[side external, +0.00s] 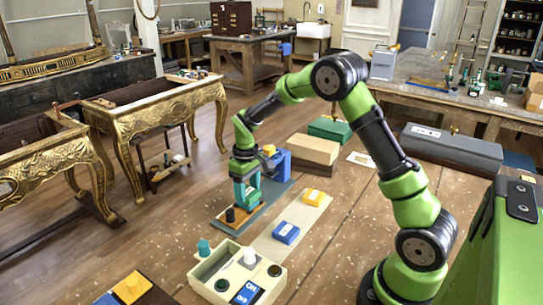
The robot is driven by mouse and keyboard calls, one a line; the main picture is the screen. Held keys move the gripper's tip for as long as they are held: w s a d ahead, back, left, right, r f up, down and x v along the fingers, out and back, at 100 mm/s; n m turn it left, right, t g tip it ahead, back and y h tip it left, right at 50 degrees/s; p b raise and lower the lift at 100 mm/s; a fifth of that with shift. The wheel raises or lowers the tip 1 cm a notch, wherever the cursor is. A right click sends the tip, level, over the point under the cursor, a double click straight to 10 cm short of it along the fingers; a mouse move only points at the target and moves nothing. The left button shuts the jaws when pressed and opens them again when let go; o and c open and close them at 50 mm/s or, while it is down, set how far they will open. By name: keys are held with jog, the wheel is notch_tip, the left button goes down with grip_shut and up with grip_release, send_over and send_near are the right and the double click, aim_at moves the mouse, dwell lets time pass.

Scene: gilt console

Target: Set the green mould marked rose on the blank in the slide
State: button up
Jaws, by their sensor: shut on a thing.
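My gripper (247,192) points down at the middle of the side external view. It is shut on a small green block (253,197), which I take for the green mould; its marking is too small to read. The block is low over a wooden slide (247,221) that lies on a blue-grey mat (274,190). A short black cylinder (230,215) stands at the slide's near left end. The blank is hidden or too small to make out. I cannot tell whether the green block touches anything below it.
A cream control box (273,293) with knobs stands in front. A blue block (282,162) and a beige box (313,148) stand behind.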

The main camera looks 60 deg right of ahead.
jog(key=shift+f, duration=0.2)
dwell(0.6)
jog(key=o, duration=1.2)
notch_tip(320, 180, up, 17)
jog(key=shift+f, duration=0.1)
